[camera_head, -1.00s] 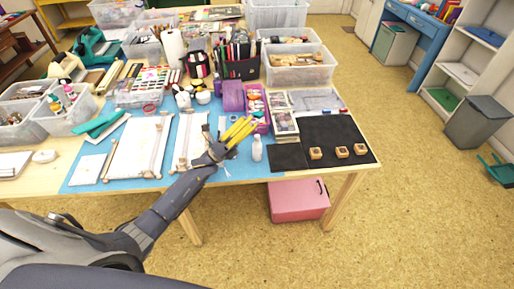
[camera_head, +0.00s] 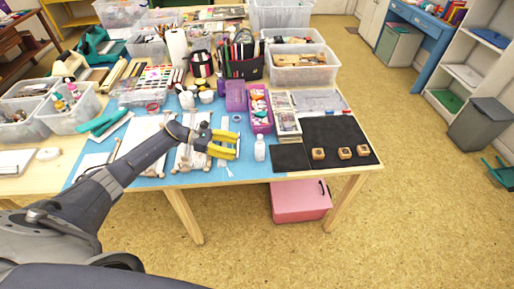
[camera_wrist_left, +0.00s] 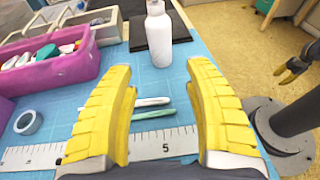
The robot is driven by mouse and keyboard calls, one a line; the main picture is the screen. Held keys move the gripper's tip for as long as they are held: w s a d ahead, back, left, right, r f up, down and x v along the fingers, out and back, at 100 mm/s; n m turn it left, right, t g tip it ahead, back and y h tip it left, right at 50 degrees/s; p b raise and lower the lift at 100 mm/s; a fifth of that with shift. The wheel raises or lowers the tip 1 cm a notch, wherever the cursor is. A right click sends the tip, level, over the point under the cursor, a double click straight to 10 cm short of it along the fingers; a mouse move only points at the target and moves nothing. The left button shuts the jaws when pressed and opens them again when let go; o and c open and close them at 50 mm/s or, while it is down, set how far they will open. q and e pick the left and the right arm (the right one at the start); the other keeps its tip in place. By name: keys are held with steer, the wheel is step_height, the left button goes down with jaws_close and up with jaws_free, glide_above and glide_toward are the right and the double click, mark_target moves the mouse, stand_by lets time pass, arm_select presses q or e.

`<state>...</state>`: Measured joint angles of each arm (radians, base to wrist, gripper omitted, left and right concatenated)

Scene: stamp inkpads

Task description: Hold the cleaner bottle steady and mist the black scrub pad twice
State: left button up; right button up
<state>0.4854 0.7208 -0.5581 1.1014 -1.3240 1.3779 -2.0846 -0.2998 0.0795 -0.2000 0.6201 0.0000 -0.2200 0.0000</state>
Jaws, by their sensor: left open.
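The white cleaner bottle (camera_head: 260,149) stands upright on the blue mat near the table's front edge. The black scrub pad (camera_head: 290,158) lies flat just right of it. My left gripper (camera_head: 238,144) is open and empty, left of the bottle, its yellow fingers pointing toward it. In the left wrist view the bottle (camera_wrist_left: 158,38) stands ahead, beyond the gap between the fingertips, untouched; the dark pad (camera_wrist_left: 182,25) shows behind it. My right gripper (camera_wrist_left: 291,66) shows small at the right edge of that view; its opening is unclear.
A purple tray (camera_head: 260,112) stands behind the bottle. A larger black mat (camera_head: 335,133) with three wooden stamps (camera_head: 345,152) lies to the right. A ruler (camera_wrist_left: 155,145), pens (camera_wrist_left: 152,108) and a tape ring (camera_wrist_left: 28,122) lie under or beside my left gripper.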

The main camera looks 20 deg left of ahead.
mark_target(257, 153)
arm_select(q)
steer(key=shift+x, duration=4.9)
steer(key=shift+o, duration=0.2)
steer(key=shift+f, duration=0.1)
steer(key=c, duration=0.8)
